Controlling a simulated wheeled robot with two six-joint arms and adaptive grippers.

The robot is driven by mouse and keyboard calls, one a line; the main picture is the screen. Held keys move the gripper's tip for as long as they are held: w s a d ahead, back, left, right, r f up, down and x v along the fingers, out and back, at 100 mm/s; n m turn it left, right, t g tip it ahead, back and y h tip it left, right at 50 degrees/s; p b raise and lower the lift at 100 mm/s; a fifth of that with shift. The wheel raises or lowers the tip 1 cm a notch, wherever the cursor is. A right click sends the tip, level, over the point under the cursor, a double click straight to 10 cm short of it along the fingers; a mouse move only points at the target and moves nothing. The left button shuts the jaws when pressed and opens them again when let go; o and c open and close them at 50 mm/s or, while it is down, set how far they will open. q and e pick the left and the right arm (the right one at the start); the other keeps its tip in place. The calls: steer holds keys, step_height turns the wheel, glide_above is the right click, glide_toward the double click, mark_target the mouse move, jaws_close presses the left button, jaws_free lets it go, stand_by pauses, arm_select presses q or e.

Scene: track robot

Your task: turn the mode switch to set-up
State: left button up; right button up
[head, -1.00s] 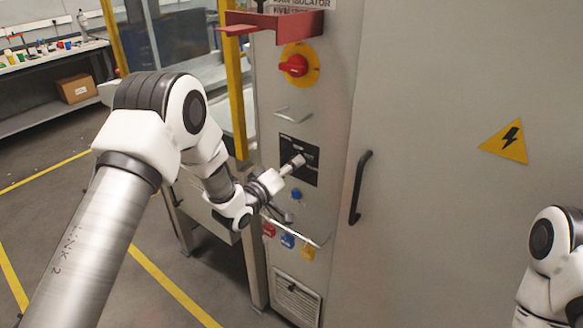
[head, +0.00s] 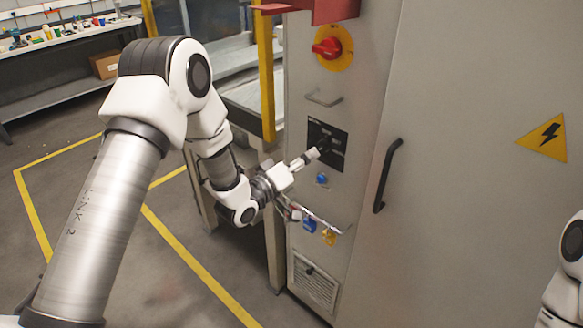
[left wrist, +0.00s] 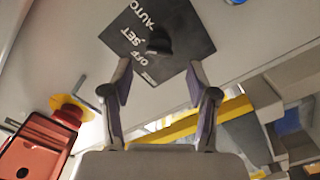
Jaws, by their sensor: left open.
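The mode switch is a black knob (left wrist: 158,40) on a black square plate (left wrist: 190,30) marked AUTO, SET and OFF in the left wrist view. Which mark the knob points at, I cannot tell. In the head view the plate (head: 338,136) is on the narrow front of a grey cabinet, and my gripper partly hides the knob. My left gripper (head: 316,153) is in front of the plate. In the left wrist view its fingers (left wrist: 158,82) are apart and empty, with the knob beyond their tips, between their lines. My right gripper is out of view.
A red rotary switch (head: 327,47) on a yellow disc and a handle (head: 323,98) are above the plate. A blue button (head: 322,179) and a bar with blue (head: 309,226) and yellow (head: 329,237) padlocks are below. A black door handle (head: 387,175) stands to the right.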

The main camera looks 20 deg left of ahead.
arm_select(q)
steer(key=v, duration=0.6)
steer(key=shift+s, duration=0.15)
steer(key=s+d+f+g+y, duration=0.1)
steer(key=s+d+f+g, duration=0.3)
steer(key=f, duration=0.6)
steer(key=s+f+g+y, duration=0.1)
steer(key=s+f+g, duration=0.2)
steer(key=s+f, duration=0.55)
steer(key=s+a+f+m+g+y, duration=0.2)
steer(key=s+f+g, duration=0.3)
steer(key=s, duration=0.6)
steer(key=s+a+f+m+g+y, duration=0.2)
steer(key=s+f+g, duration=0.3)
steer(key=s, duration=0.6)
steer(key=shift+a+f+m, duration=0.25)
steer(key=shift+f+m, duration=0.45)
steer(key=shift+m, duration=0.1)
